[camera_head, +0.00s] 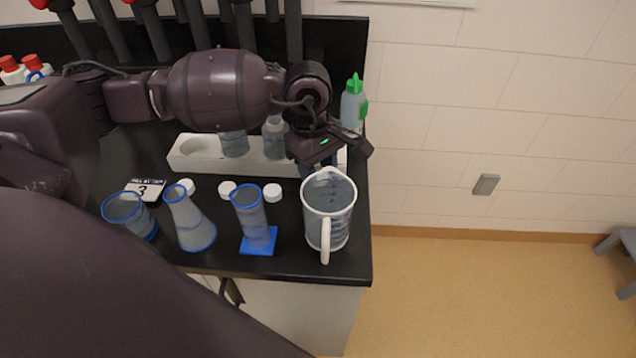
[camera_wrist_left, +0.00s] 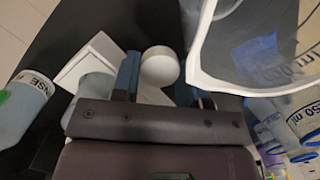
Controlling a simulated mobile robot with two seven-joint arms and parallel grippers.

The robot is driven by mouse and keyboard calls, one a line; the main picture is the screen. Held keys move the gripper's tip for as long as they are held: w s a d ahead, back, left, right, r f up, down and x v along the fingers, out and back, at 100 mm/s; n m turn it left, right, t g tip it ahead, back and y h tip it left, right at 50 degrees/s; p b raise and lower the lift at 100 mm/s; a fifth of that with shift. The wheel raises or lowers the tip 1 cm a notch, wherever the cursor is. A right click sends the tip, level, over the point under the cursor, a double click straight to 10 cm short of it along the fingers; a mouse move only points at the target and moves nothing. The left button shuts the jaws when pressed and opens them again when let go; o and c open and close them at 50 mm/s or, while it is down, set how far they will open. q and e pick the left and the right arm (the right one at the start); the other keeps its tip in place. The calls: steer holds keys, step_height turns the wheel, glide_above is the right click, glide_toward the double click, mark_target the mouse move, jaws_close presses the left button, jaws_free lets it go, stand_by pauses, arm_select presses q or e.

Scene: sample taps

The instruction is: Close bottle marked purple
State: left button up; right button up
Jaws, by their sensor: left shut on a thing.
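My left gripper (camera_head: 312,168) points down over the right end of the white rack (camera_head: 190,165). In the left wrist view its blue fingers (camera_wrist_left: 158,85) are shut on a round white cap (camera_wrist_left: 160,66). Whether a bottle is under this cap is hidden. Two clear bottles stand uncapped-looking in the rack, one in the middle (camera_head: 234,145) and one to its right (camera_head: 274,138). Three white caps lie on the black counter in front: a left one (camera_head: 187,186), a middle one (camera_head: 227,189) and a right one (camera_head: 272,192). I cannot make out a purple mark.
A large jug (camera_head: 328,215) stands close in front of the gripper. A cylinder (camera_head: 250,215), a flask (camera_head: 190,222) and a beaker (camera_head: 128,212) stand along the counter's front. A green-topped wash bottle (camera_head: 353,105) stands behind the gripper. A number card (camera_head: 145,189) lies at left.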

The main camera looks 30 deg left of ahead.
mark_target(318, 172)
arm_select(q)
step_height(318, 172, up, 14)
stand_by(0.5)
